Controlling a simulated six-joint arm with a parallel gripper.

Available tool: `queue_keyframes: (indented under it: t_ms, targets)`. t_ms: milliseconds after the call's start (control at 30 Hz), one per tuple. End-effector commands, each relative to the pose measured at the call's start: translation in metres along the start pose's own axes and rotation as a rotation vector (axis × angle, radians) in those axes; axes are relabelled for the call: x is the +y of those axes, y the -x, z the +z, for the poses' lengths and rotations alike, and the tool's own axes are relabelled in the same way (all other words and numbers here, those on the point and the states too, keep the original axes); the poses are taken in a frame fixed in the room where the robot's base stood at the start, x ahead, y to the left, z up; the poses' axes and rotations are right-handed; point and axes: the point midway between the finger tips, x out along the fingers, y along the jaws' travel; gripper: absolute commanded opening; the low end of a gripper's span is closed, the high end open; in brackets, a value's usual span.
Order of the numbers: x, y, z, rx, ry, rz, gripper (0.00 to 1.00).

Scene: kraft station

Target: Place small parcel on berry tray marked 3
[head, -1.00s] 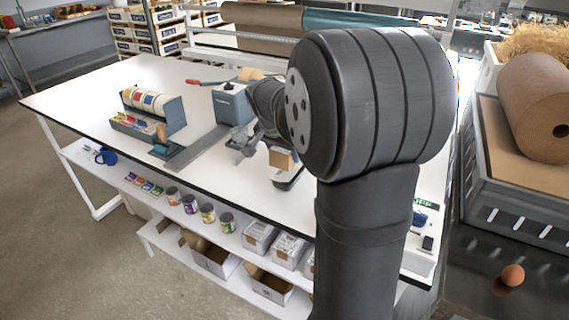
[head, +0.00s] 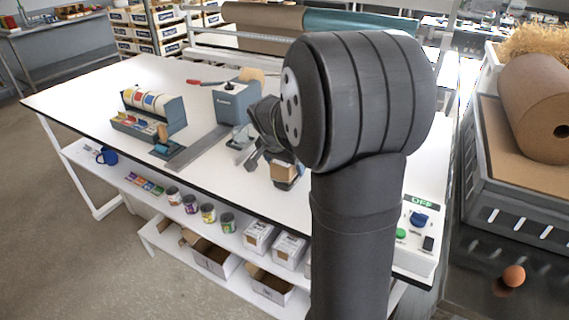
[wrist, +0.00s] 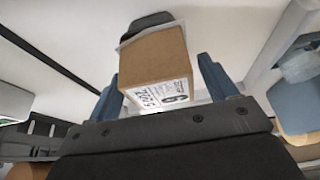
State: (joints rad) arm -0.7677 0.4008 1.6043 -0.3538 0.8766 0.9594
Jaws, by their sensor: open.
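The small parcel, a brown cardboard box (wrist: 155,60) with a white label reading 6, stands between the two blue fingers of my gripper (wrist: 163,90) in the wrist view. In the head view the parcel (head: 284,172) shows just below my gripper at the near side of the white table. My gripper is open, with a finger on each side of the parcel; I cannot tell whether either touches it. A dark grey rounded piece shows behind the parcel in the wrist view. I cannot make out a berry tray marked 3 in either view.
A blue-grey machine (head: 232,103) stands behind my gripper on the table. A tape dispenser (head: 160,108) is at the left. A switch box (head: 418,238) with an OFF sign is at the near right corner. The table's far left is clear.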

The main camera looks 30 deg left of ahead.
Motion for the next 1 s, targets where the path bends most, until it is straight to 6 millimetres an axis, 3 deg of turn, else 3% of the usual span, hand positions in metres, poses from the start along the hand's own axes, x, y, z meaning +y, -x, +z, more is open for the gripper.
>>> queue_keyframes:
  t_ms: [267,700,1000]
  targets:
    - [0.000,0.017,-0.002,0.003,0.000,-0.002,0.78]
    - [-0.001,0.104,-0.001,0.002,0.001,-0.003,0.78]
    - [0.000,0.123,-0.001,0.000,0.000,0.000,0.78]
